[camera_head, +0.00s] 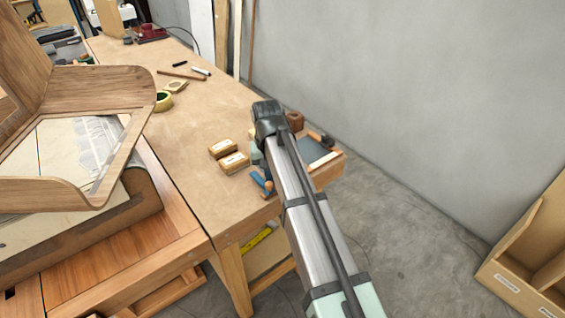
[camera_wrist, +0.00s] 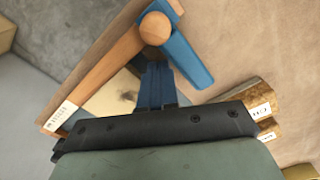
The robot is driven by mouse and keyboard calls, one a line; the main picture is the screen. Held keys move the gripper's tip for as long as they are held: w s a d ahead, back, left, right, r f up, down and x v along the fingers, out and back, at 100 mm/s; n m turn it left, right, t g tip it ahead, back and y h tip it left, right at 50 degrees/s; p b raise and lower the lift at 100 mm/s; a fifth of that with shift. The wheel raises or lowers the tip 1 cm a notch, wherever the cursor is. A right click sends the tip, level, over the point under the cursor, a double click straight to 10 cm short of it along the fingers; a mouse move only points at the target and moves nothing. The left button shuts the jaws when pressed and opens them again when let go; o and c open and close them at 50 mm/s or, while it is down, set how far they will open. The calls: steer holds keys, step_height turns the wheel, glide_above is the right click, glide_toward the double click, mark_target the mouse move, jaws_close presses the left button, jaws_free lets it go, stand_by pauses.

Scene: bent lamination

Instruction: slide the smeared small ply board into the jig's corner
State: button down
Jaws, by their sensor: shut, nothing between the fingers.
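My gripper (camera_wrist: 157,80) is shut and empty, its blue fingers pointing down at the near end of the bench. In the wrist view, a brown wooden strip (camera_wrist: 108,70) with a white label and a blue bar (camera_wrist: 188,60) meet at a round wooden peg (camera_wrist: 155,27); this looks like the jig's corner. A tan piece with dark patches (camera_wrist: 113,97), probably the smeared ply board, lies inside the angle, left of the fingers. My gripper hides part of it, so I cannot tell whether its edges touch the strip. In the head view the blue bar (camera_head: 262,184) shows beside my arm.
Two small labelled wooden blocks (camera_head: 234,163) stand left of my arm; they also show in the wrist view (camera_wrist: 262,112). The bench middle (camera_head: 190,115) is mostly clear. A curved wooden form (camera_head: 100,88) stands at left.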

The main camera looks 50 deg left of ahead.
steer(key=shift+w, duration=6.35)
steer(key=shift+s, duration=0.1)
steer(key=shift+s, duration=0.55)
steer(key=shift+r, duration=0.1)
steer(key=shift+r, duration=3.45)
steer(key=shift+w, duration=0.1)
